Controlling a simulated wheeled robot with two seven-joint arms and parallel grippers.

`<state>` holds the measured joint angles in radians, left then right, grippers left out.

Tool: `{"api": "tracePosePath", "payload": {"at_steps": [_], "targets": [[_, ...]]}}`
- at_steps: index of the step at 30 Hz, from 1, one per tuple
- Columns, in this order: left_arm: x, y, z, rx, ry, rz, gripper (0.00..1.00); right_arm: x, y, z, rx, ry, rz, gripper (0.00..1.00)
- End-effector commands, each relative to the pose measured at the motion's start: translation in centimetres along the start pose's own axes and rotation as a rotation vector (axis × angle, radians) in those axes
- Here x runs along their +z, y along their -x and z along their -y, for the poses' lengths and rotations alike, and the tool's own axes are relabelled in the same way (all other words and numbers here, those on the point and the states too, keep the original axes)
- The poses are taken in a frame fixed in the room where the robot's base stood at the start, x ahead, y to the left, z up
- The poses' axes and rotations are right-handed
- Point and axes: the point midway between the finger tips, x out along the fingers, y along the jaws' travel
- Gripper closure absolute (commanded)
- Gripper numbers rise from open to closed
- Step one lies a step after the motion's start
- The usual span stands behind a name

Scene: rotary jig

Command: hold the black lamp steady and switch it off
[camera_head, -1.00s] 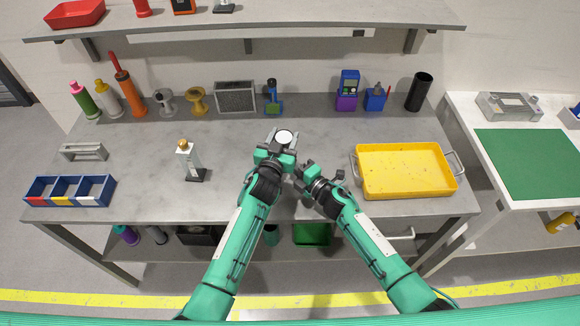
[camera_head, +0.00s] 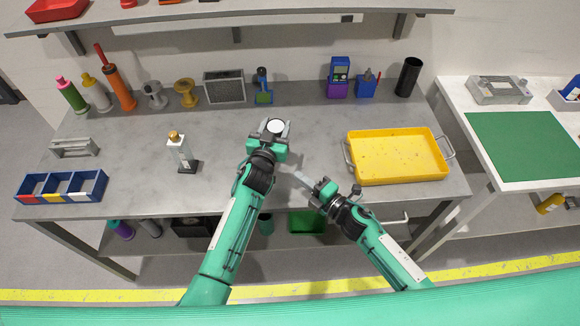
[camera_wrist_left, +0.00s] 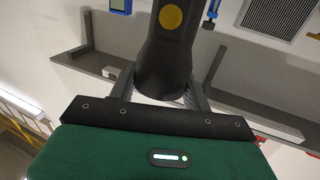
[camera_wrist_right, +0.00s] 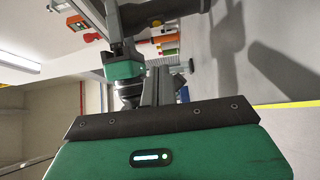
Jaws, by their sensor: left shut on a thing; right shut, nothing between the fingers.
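The black lamp is held in my left gripper (camera_head: 274,131) above the middle of the bench. In the head view its round white face (camera_head: 276,126) points up toward the camera. In the left wrist view the dark lamp body (camera_wrist_left: 165,55) stands between the two fingers, with a round yellow button (camera_wrist_left: 171,17) on its side. The dark lamp body also shows at the top of the right wrist view (camera_wrist_right: 152,10). My right gripper (camera_head: 297,177) is shut and empty, below and to the right of the lamp, apart from it. I cannot tell whether the lamp is lit.
A yellow tray (camera_head: 397,180) lies to the right on the bench. Several tools and bottles line the back. The bench around the grippers is clear.

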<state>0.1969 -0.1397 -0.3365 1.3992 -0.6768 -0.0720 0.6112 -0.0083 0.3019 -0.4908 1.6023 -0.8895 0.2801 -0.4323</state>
Motion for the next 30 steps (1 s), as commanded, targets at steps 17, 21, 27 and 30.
{"api": "tracePosePath", "payload": {"at_steps": [17,21,27,30], "targets": [[0.6,0.1,0.0,-0.002,0.001,0.011,0.77,0.0,1.9,0.1,0.000,0.001,0.000,1.00],[0.6,0.1,0.0,-0.002,0.000,0.011,0.35,0.0,1.9,0.1,0.000,0.001,0.000,1.00],[0.3,0.1,0.0,-0.001,0.000,0.006,0.26,0.0,1.9,0.1,0.000,0.000,0.000,1.00],[0.2,0.1,0.0,-0.001,0.000,0.004,0.26,0.0,1.9,0.0,0.000,0.000,0.000,1.00]]}}
